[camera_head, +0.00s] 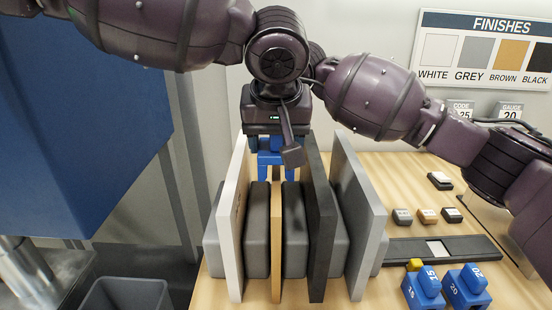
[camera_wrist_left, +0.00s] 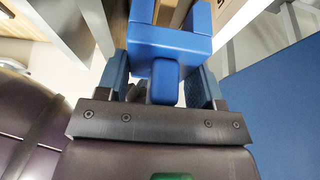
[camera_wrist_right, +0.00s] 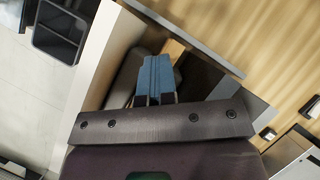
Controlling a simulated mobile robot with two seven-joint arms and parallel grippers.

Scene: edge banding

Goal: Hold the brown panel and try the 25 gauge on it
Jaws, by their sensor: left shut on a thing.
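The brown panel (camera_head: 276,245) stands upright in the rack, between grey pads, with the white panel (camera_head: 232,235) to its left and the black panel (camera_head: 320,230) to its right. My left gripper (camera_head: 270,143) is shut on a blue gauge (camera_wrist_left: 168,45) just above the far end of the brown panel. The held gauge also shows in the head view (camera_head: 271,160); its number is hidden, and I cannot tell whether it touches the panel. My right gripper (camera_wrist_right: 156,80) has its fingers close together at the brown panel (camera_wrist_right: 173,47), apparently shut on it; it is hidden in the head view.
A grey panel (camera_head: 358,220) stands at the rack's right. Blue gauges marked 15 (camera_head: 423,290) and 20 (camera_head: 466,287) stand at the front right. Behind them are a dark tray (camera_head: 400,251) and small blocks (camera_head: 428,215).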

